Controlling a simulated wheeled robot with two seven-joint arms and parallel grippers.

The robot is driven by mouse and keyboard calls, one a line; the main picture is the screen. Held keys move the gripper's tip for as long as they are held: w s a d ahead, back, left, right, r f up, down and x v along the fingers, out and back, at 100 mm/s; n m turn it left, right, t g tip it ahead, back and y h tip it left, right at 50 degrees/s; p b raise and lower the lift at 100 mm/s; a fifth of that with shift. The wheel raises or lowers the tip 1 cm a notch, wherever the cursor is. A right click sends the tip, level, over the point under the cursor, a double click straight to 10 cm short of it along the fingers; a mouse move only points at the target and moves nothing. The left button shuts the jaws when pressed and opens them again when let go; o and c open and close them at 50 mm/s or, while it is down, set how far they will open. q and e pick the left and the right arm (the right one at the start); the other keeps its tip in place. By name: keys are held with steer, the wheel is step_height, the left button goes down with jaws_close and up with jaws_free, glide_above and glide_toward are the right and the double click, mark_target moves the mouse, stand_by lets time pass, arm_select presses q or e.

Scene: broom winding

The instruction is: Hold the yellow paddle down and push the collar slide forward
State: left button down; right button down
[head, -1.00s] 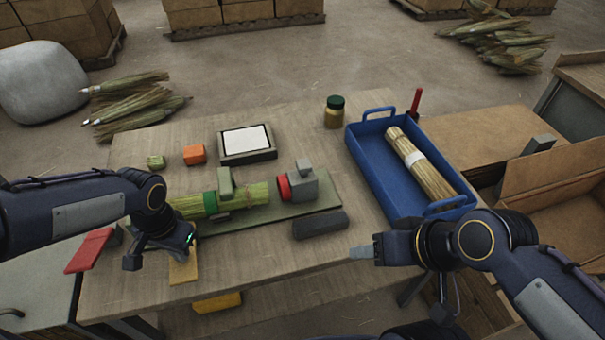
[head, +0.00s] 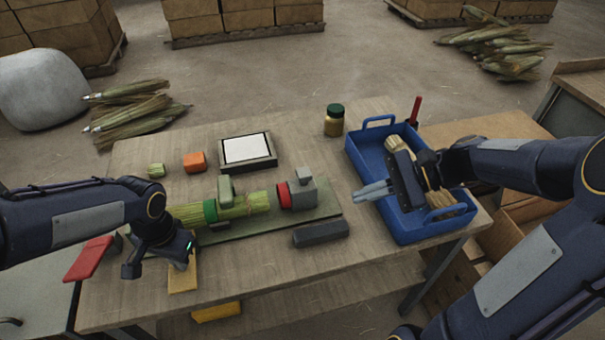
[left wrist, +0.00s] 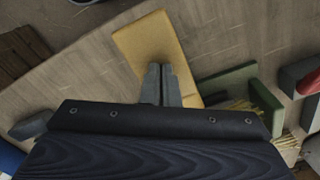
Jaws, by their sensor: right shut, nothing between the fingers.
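The yellow paddle (head: 184,277) lies at the table's front left; it also shows in the left wrist view (left wrist: 150,42). My left gripper (left wrist: 161,68) has its fingers together over the paddle, with nothing seen between them. Whether the tips press on it, I cannot tell. What seems to be the collar slide, a grey block (head: 302,192) with a red ring (head: 283,195), stands on the green base (head: 325,209), facing the end of the straw bundle (head: 245,203). My right gripper (head: 372,192) is shut and empty, to the right of the block, by the blue tray's left side.
The blue tray (head: 408,235) holds a straw bundle under my right arm. A dark grey bar (head: 320,233) lies in front of the base. A framed white pad (head: 246,149), an orange block (head: 194,162) and a jar (head: 334,120) stand behind. Bare tabletop lies at front right.

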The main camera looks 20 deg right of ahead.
steer(key=w+d+f+m+t+y, duration=0.3)
steer(key=w+d+f+m+t, duration=0.15)
steer(key=w+d+m, duration=0.3)
glide_toward(297, 193)
steer(key=w+a+r, duration=0.2)
steer(key=w+r, duration=0.1)
steer(key=w, duration=0.1)
steer(key=shift+w, duration=0.4)
steer(key=shift+a, duration=0.1)
steer(key=a, duration=0.6)
steer(key=shift+a, duration=0.25)
arm_select(q)
steer(key=shift+d, duration=0.15)
arm_select(e)
steer(key=shift+s+a, duration=0.1)
